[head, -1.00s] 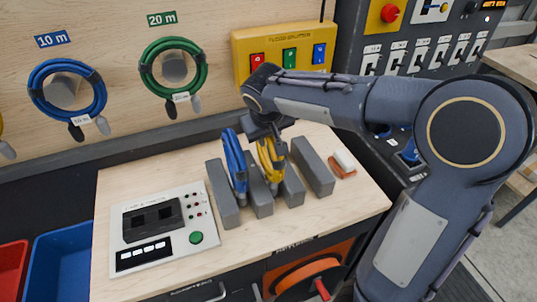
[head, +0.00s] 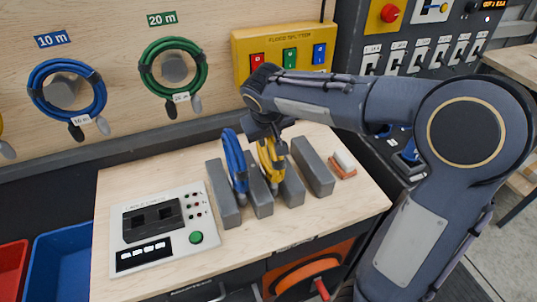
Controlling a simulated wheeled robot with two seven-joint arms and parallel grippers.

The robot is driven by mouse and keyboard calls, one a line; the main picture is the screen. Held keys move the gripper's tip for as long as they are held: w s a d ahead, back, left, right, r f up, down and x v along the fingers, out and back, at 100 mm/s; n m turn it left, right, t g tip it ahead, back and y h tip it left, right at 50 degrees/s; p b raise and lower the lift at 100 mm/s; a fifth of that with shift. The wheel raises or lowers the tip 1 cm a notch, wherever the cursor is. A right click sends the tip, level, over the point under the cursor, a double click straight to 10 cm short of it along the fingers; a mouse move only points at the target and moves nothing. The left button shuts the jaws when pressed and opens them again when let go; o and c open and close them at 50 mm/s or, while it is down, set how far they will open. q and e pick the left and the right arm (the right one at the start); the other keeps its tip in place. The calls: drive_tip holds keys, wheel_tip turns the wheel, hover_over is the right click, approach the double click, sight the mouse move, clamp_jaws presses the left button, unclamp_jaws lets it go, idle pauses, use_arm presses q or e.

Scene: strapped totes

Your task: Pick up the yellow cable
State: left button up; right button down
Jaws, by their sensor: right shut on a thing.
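The yellow cable (head: 268,163) is a coiled bundle standing upright between two grey blocks on the wooden bench, in the middle of the head view. My right gripper (head: 268,139) is above it, with its jaws shut on the top of the coil. The fingertips are partly hidden by the wrist and the cable. The lower part of the coil is still down between the blocks. A blue cable (head: 236,165) stands in the slot just to the left. My left gripper is not in view.
Grey blocks (head: 314,168) form slots on the wooden bench (head: 265,235). A tester box (head: 160,228) lies at the left, and a small orange-and-white block (head: 343,163) at the right. Blue and green coils (head: 172,75) hang on the back board. The bench front is clear.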

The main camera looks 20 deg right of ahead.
drive_tip(key=shift+w+r, duration=0.1)
wheel_tip(320, 180, up, 10)
idle(0.5)
idle(0.6)
